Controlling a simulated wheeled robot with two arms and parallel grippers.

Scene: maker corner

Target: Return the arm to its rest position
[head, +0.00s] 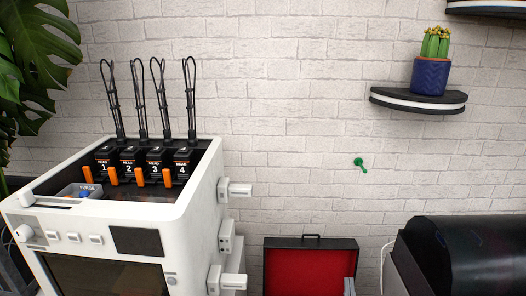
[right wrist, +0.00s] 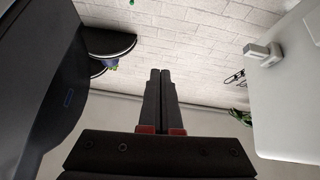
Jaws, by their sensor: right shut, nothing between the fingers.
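My right gripper (right wrist: 160,73) shows in the right wrist view with its two dark fingers pressed together and nothing between them. It points toward the white brick wall, in the open space between a dark body on the left and a pale panel on the right. In the head view only a small grey piece shows at the bottom edge, in front of the red-lined case; it may be part of my right arm. My left gripper is in neither view.
A white machine (head: 190,205) with several numbered heads stands at the left. A black case with red lining (head: 305,268) stands open at bottom centre. A dark machine (head: 470,255) is at right. A shelf (head: 418,101) holds a potted cactus (head: 431,75). A green pin (head: 359,164) is on the wall.

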